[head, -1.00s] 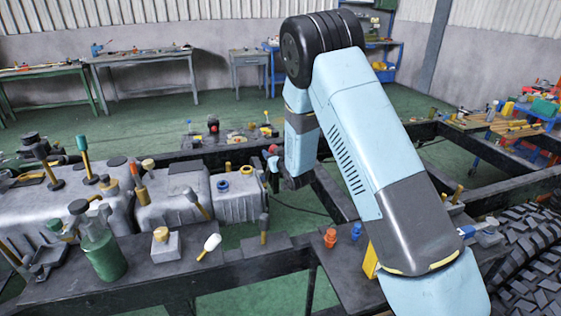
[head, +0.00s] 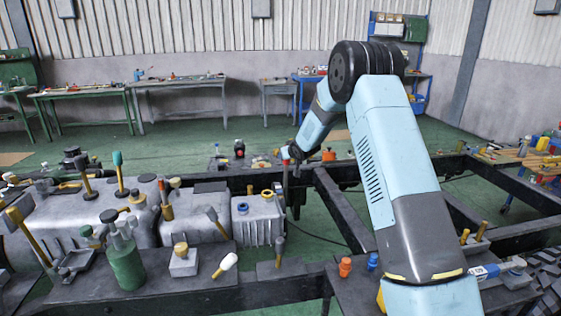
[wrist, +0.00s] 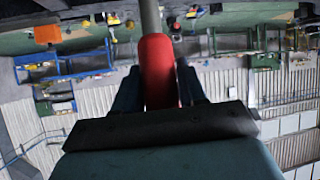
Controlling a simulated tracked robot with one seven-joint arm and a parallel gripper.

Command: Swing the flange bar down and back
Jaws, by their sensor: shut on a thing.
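The flange bar has a red grip (wrist: 157,60) and a grey shaft (wrist: 150,15) that runs to the top edge of the wrist view. My gripper (wrist: 158,88) is shut on the red grip, with a dark finger on each side. The bar's lower end is hard to make out there against the dark frame.
The dark chassis frame (head: 345,210) fills the foreground. A grey engine block (head: 258,222) stands left of my arm. A green bottle (head: 124,262), an orange fitting (head: 345,267) and a blue fitting (head: 372,261) stand on the near rail. Green floor is open beyond.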

